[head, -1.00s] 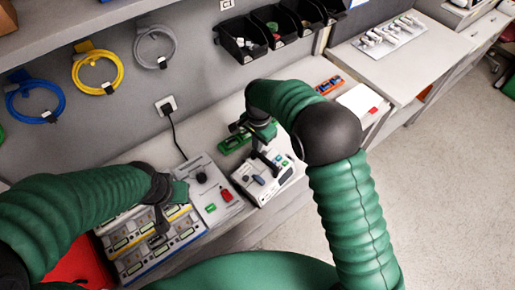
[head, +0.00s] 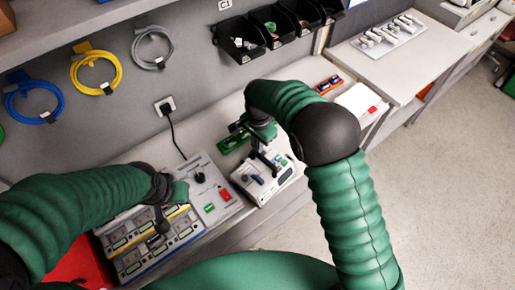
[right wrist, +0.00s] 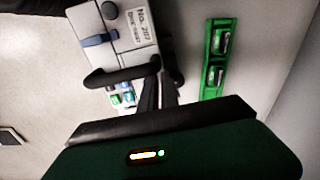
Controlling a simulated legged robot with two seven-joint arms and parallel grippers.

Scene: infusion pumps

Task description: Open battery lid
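A pale grey infusion pump (head: 268,178) stands on the bench in the middle of the head view. In the right wrist view the pump (right wrist: 135,35) shows a printed label, a dark round knob and a blue part (right wrist: 99,40). My right gripper (head: 269,162) is over the pump, and its dark fingers (right wrist: 160,85) point at the pump's near side. I cannot tell whether they touch it or grip anything. The battery lid is not clearly made out. My left gripper (head: 161,222) hangs over a rack at the left; its fingers are too small to read.
A green holder (head: 235,140) lies behind the pump; its two batteries show in the right wrist view (right wrist: 216,58). A grey device with a red part (head: 225,194) stands left of the pump. The rack (head: 128,262) has several slots. Black bins (head: 240,40) hang on the wall.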

